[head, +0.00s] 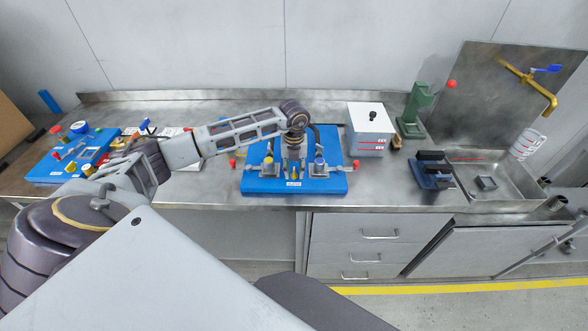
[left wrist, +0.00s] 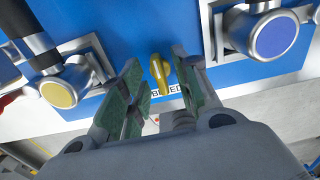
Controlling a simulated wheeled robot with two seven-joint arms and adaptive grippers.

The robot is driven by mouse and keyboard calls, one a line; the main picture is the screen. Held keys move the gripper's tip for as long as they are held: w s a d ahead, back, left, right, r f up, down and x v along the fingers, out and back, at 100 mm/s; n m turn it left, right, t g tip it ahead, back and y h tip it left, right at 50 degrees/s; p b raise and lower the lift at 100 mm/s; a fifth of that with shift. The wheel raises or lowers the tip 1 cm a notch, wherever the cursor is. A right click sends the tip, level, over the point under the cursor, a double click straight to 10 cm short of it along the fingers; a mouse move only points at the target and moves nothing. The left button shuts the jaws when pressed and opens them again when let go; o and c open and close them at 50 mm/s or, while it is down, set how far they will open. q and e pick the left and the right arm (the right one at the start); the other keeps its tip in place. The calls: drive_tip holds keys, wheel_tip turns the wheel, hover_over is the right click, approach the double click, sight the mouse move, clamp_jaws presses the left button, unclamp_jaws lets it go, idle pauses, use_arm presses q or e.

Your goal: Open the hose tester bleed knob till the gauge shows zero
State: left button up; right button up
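The blue hose tester panel (head: 330,185) lies on the steel bench at the middle of the head view. My left gripper (head: 294,166) is over it, pointing down. In the left wrist view, the small yellow bleed knob (left wrist: 160,75) stands on the blue panel above a partly hidden white label reading "BLEED". The fingers of my left gripper (left wrist: 157,66) are apart, one on each side of the knob, with visible gaps. A yellow-capped fitting (left wrist: 60,94) and a blue-capped fitting (left wrist: 272,38) flank it. I cannot make out a gauge reading. My right gripper is out of view.
Another blue station (head: 48,176) with coloured knobs stands at the left. A white box (head: 370,142), a green stand (head: 411,112) and a sink (head: 500,195) are to the right.

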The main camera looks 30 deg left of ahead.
sight(294, 171)
use_arm(q)
wheel_tip(294, 171, up, 12)
idle(0.8)
idle(0.5)
